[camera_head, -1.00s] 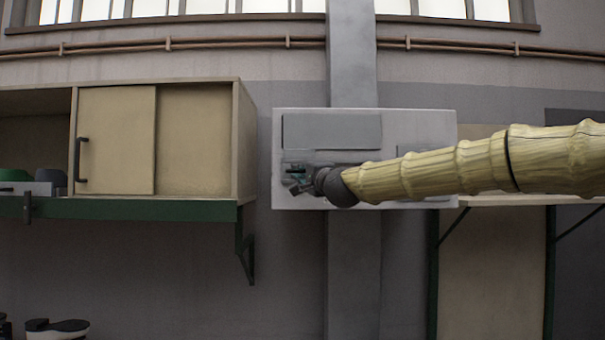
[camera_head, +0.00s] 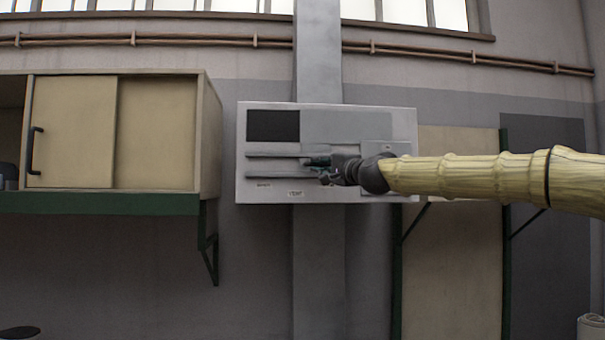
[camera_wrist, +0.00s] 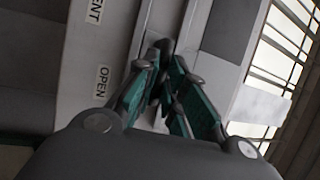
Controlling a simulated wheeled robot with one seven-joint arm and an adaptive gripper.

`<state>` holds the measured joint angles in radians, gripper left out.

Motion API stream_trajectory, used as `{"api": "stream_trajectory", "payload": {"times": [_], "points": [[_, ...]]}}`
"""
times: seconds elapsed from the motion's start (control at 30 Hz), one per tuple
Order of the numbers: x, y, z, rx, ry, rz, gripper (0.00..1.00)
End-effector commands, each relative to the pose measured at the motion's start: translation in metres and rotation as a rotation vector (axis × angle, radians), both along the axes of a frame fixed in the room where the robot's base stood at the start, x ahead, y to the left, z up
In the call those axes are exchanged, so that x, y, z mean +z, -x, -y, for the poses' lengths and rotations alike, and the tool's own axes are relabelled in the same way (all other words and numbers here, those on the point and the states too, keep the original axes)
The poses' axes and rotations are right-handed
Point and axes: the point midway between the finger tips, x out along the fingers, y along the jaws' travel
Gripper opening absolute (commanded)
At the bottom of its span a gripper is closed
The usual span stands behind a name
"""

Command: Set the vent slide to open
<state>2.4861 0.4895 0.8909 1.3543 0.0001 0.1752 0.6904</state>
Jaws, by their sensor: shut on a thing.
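The vent box (camera_head: 256,197) is a pale grey panel on the wall column. Its slide is a flat grey plate (camera_head: 345,127) in the upper part, covering the middle and right. A dark opening (camera_head: 272,126) shows at the upper left. My gripper (camera_head: 317,167) is at the rails below the plate, shut on what looks like the slide's dark handle (camera_wrist: 165,47). The fingers hide much of the handle. The wrist view shows an OPEN label (camera_wrist: 102,80) and part of a VENT label (camera_wrist: 95,10) beside the fingers.
A wall cabinet (camera_head: 155,130) with a sliding door stands on a green-edged shelf (camera_head: 100,203) to the left. My arm comes in from the right, in front of a beige panel (camera_head: 455,270) with green posts. The wall below the box is clear.

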Motion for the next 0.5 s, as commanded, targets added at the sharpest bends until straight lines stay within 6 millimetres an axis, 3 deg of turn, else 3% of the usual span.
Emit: {"api": "stream_trajectory", "payload": {"times": [0.2,0.5], "points": [[-0.003,-0.003,0.03,-0.002,-0.001,-0.001,0.0],[-0.002,-0.003,0.038,-0.002,0.001,-0.003,0.0]]}}
